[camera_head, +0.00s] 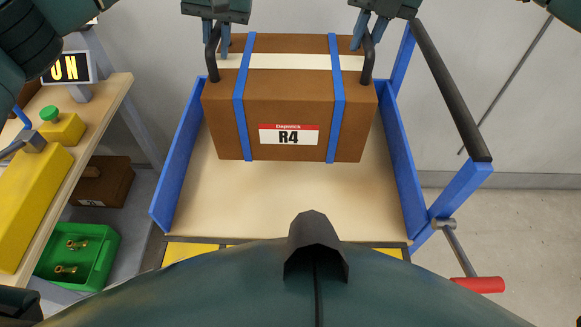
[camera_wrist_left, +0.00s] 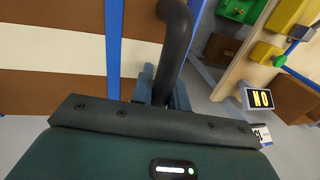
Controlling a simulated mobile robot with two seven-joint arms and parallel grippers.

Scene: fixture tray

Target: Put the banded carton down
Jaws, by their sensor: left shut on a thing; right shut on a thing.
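The banded carton (camera_head: 268,115) is a brown box with two blue straps, a cream tape strip and an R4 label. It appears over the cream deck of a blue-sided cart (camera_head: 290,200); I cannot tell whether it touches the deck. My left gripper (camera_head: 216,45) is shut on the carton's dark left handle (camera_head: 212,62). My right gripper (camera_head: 367,38) is shut on the dark right handle (camera_head: 368,66). In the left wrist view the handle (camera_wrist_left: 172,50) rises from between the fingers, beside the carton (camera_wrist_left: 55,45). The carton's underside is hidden.
A wooden bench (camera_head: 108,105) at the left holds a green button on a yellow box (camera_head: 62,128) and a lit sign (camera_head: 66,68). A green bin (camera_head: 80,255) and another brown box (camera_head: 102,182) sit below. The cart's front deck is clear. A red-ended lever (camera_head: 478,285) is at the right.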

